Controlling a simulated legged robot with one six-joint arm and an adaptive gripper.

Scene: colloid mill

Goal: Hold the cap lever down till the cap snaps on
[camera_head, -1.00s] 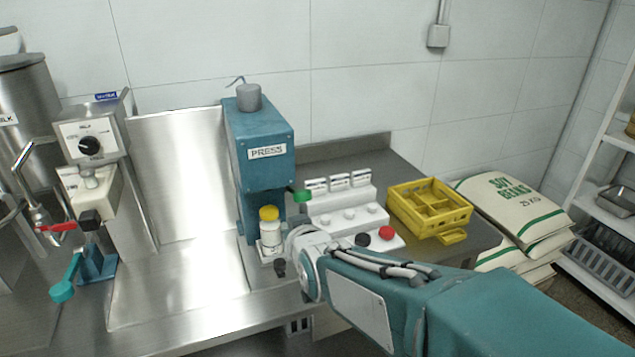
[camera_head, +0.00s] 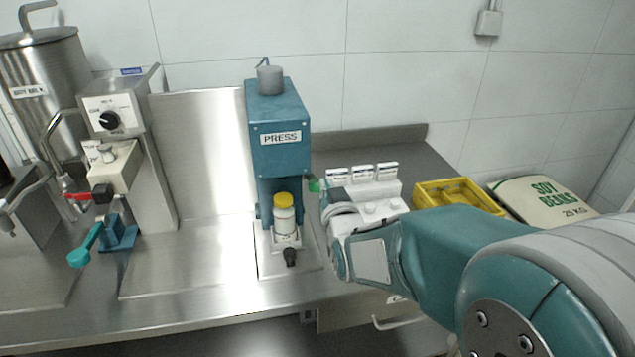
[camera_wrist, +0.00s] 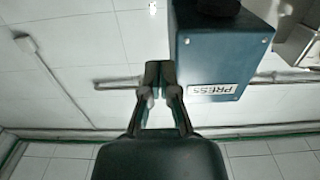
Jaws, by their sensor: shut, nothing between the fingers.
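The teal press (camera_head: 278,125) stands against the back wall with a grey cylinder on top. A white bottle (camera_head: 285,222) with a yellow cap (camera_head: 284,201) stands upright under its head. A green lever knob (camera_head: 314,185) sticks out at the press's right side. My gripper (camera_wrist: 160,72) is shut and empty in the wrist view, beside the press body (camera_wrist: 222,50). In the head view my wrist is right of the bottle and hides most of the gripper. The lever does not show clearly in the wrist view, so I cannot tell whether the fingers touch it.
A white stepped holder (camera_head: 362,195) with labels is partly behind my wrist. A yellow crate (camera_head: 455,197) and a soy beans sack (camera_head: 545,205) lie to the right. A dispenser (camera_head: 112,120) and a teal-handled lever (camera_head: 82,255) stand at the left. The steel counter between is clear.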

